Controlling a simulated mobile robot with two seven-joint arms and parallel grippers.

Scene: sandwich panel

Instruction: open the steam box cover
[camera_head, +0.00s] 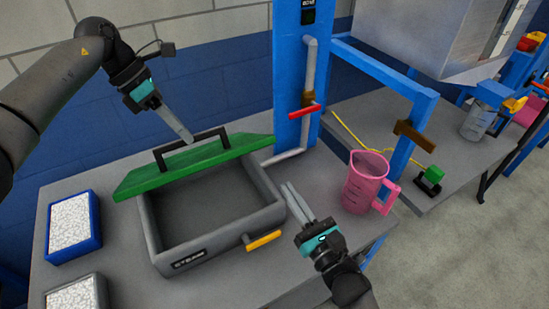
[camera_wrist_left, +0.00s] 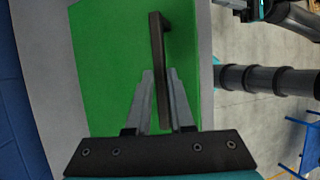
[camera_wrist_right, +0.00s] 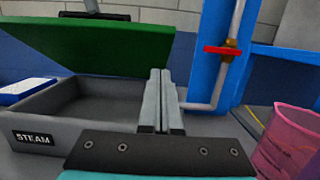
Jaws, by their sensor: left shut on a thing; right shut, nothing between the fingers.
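The steam box (camera_head: 228,222) is a grey open-topped box with a STEAM label and a yellow handle at its front. Its green cover (camera_head: 205,162) is tilted up along the far side, so the empty inside shows. The cover's black handle (camera_head: 222,133) faces up and back. My left gripper (camera_head: 188,138) is shut on this handle; in the left wrist view the handle (camera_wrist_left: 158,60) runs between the fingers. My right gripper (camera_head: 290,190) is shut and empty, just right of the box. The right wrist view shows the raised cover (camera_wrist_right: 100,48) beyond its fingers.
A pink measuring jug (camera_head: 365,182) stands right of my right gripper. A blue post (camera_head: 295,80) with a pipe and red valve handle (camera_head: 304,112) rises behind the box. Two trays of white grains, one blue-rimmed (camera_head: 98,240), sit at the left.

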